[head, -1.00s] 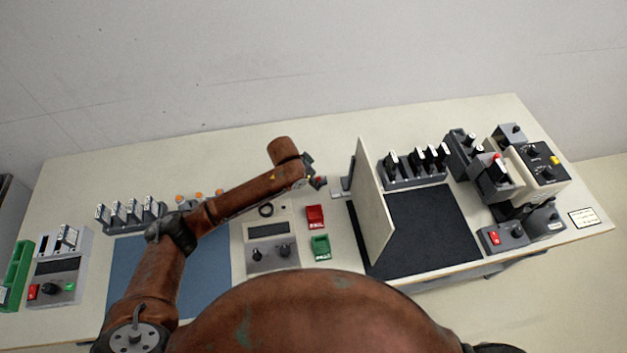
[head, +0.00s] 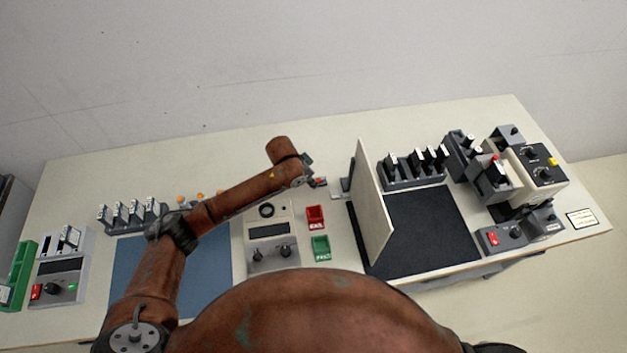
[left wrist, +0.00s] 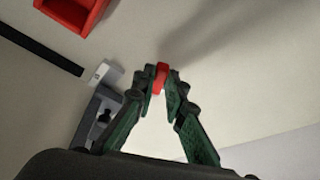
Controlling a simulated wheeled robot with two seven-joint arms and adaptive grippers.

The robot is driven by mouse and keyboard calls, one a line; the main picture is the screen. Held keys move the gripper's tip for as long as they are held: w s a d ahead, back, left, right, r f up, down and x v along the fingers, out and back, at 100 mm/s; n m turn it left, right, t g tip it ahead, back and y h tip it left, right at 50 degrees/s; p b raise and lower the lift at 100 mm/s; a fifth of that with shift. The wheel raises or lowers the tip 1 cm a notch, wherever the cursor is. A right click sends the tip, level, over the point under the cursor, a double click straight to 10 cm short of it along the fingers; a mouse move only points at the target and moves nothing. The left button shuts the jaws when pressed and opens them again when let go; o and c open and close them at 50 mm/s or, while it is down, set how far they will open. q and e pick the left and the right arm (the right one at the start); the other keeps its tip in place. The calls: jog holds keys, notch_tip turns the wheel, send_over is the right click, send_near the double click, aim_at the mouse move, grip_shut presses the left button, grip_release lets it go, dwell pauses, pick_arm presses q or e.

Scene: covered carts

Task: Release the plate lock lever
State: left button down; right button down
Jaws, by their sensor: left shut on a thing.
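My left gripper (head: 316,182) is beside the upright cream plate (head: 373,205), on its left. In the left wrist view its green-backed fingers (left wrist: 161,88) are shut on a small red piece (left wrist: 160,75), which looks like the lever's red handle. The red also shows at the fingertips in the head view (head: 320,181). A grey bracket with a pale block (left wrist: 103,76) sits just left of the fingers. How the red piece joins the bracket is hidden by the fingers. My right gripper is not in view.
A red tray (head: 315,216) and a green tray (head: 320,248) stand in front of the gripper. A meter box (head: 270,232) is to their left. A dark mat (head: 430,230) and several switch units lie right of the plate. The bench behind the gripper is clear.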

pick_arm(q)
jog(key=shift+w+a+r+m+p, duration=0.1)
jog(key=shift+w+a+m+p, duration=0.1)
jog(key=shift+w+m+p, duration=0.35)
jog(key=shift+s, duration=0.2)
jog(key=c, duration=2)
grip_release()
jog(key=shift+o, duration=0.2)
jog(key=shift+s, duration=0.1)
jog(key=v, duration=1.2)
jog(key=shift+a, duration=0.15)
